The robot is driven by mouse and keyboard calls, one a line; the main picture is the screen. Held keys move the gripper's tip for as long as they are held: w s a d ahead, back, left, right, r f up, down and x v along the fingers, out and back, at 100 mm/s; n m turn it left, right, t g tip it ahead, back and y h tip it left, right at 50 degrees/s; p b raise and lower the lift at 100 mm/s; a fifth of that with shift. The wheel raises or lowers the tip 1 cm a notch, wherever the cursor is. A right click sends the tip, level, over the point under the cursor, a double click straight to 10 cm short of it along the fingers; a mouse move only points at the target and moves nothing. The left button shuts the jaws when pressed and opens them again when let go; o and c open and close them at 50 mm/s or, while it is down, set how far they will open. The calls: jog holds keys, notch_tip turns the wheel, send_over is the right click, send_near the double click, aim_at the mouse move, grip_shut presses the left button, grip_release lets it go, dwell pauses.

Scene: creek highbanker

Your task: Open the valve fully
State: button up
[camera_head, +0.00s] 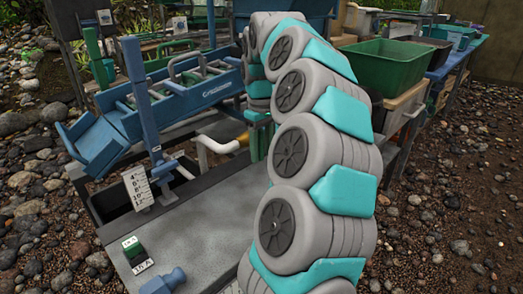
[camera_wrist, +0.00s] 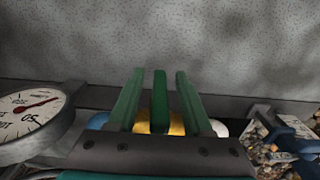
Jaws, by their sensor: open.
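My gripper (camera_wrist: 160,78) is open, with its two green fingers spread apart in the wrist view. A darker green upright bar (camera_wrist: 160,105) stands between the fingers, with gaps on both sides. It looks like the valve's handle, but I cannot be sure. A yellow, brass-like part (camera_wrist: 177,124), perhaps the valve body, shows behind the fingers and is mostly hidden by the gripper. In the head view my gripper (camera_head: 256,140) points down beside a white bent pipe (camera_head: 218,146); the valve cannot be made out there.
A round gauge (camera_wrist: 32,118) with a red needle is close on the left in the wrist view. A blue sluice (camera_head: 190,90) stands left of my arm. A grey deck (camera_head: 205,220) carries a small green block (camera_head: 133,250) and a blue fitting (camera_head: 165,281). A green tub (camera_head: 385,65) stands right.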

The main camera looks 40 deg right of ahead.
jog(key=shift+f, duration=0.1)
grip_shut()
dwell(0.4)
